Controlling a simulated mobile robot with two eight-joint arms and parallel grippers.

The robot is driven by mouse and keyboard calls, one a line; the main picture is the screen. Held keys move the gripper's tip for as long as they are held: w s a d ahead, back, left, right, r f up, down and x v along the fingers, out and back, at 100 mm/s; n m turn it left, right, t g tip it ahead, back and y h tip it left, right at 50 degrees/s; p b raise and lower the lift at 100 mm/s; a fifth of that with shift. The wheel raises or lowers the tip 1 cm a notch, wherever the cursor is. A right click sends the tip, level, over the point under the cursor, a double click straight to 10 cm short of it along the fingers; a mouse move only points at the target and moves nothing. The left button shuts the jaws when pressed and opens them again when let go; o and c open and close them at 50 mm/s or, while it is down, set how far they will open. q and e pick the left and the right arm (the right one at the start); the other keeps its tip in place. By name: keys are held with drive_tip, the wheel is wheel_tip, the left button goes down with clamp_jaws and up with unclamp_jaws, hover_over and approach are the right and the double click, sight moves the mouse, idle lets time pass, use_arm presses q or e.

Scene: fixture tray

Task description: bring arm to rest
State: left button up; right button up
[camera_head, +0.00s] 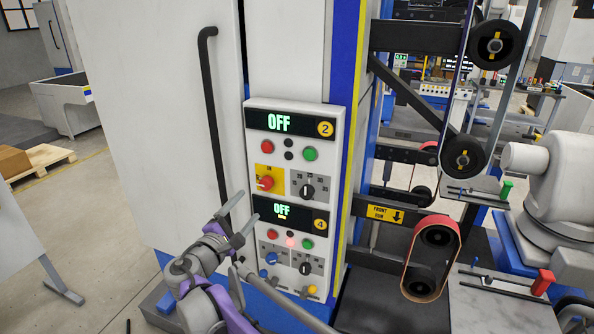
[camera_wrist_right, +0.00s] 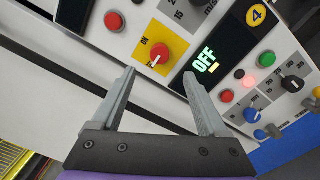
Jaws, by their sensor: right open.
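My right gripper (camera_head: 249,205) is in front of the lower left part of the control panel (camera_head: 338,132) in the head view. Its fingers are spread and empty, with a clear gap between the tips in the wrist view (camera_wrist_right: 159,74). The red rotary switch (camera_head: 265,183) on a yellow plate is just beyond the fingertips; it also shows in the wrist view (camera_wrist_right: 159,53). I see no contact with it. The upper display (camera_head: 280,123) and lower display (camera_head: 283,211) both read OFF. My left gripper is not in view.
A black door handle (camera_head: 213,110) runs down the white cabinet (camera_head: 130,100) left of the panel. Machine rollers (camera_head: 462,152) and a belt loop (camera_head: 433,258) are to the right. A pallet with a box (camera_head: 12,160) is at the far left. Open floor lies left of the cabinet.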

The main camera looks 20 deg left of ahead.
drive_tip(key=s+d+f+m+g+h, duration=0.1)
drive_tip(key=d+f+m+g, duration=0.15)
drive_tip(key=d, duration=0.85)
drive_tip(key=d+f+m+g+h, duration=0.1)
drive_tip(key=d+f+m+g, duration=0.2)
drive_tip(key=d, duration=0.7)
drive_tip(key=s+d+f+m+g+h, duration=0.15)
drive_tip(key=d+m, duration=0.25)
drive_tip(key=d, duration=0.7)
drive_tip(key=s+d+f+m+g+y, duration=0.2)
drive_tip(key=s+d+f+m+g, duration=0.25)
drive_tip(key=s+d, duration=0.6)
drive_tip(key=s+d+f+m+y, duration=0.1)
drive_tip(key=s+d+f+m, duration=0.1)
drive_tip(key=s+f+m, duration=0.2)
drive_tip(key=s+d+f+m+g+y, duration=0.1)
drive_tip(key=s+d+f+m+y, duration=0.1)
drive_tip(key=s, duration=0.9)
wheel_tip(320, 180, down, 4)
drive_tip(key=shift+d+r+m, duration=0.25)
drive_tip(key=shift+d+m, duration=0.2)
drive_tip(key=shift+m, duration=0.75)
